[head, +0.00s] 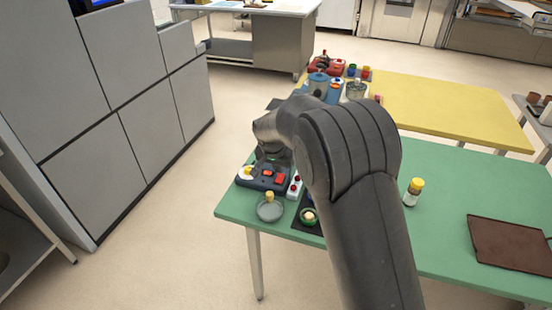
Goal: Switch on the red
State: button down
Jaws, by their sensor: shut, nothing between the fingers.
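A dark control box (258,184) sits at the near left corner of the green table, with red switches (267,173) and a pale yellow knob on top. A narrow white strip (295,187) with red buttons stands at its right. A red box (322,66) and a blue box (319,89) stand farther back by the yellow table. My gripper (273,153) is low over the back of the dark box, mostly hidden by my arm; its fingers are shut and empty. I cannot tell whether it touches the box or how the switches are set.
A yellow-capped shaker (413,191) and a brown board (509,246) are at right. Grey cabinets (120,100) stand left across open floor.

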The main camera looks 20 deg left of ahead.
aim_at(280, 176)
jog(key=shift+x, duration=1.65)
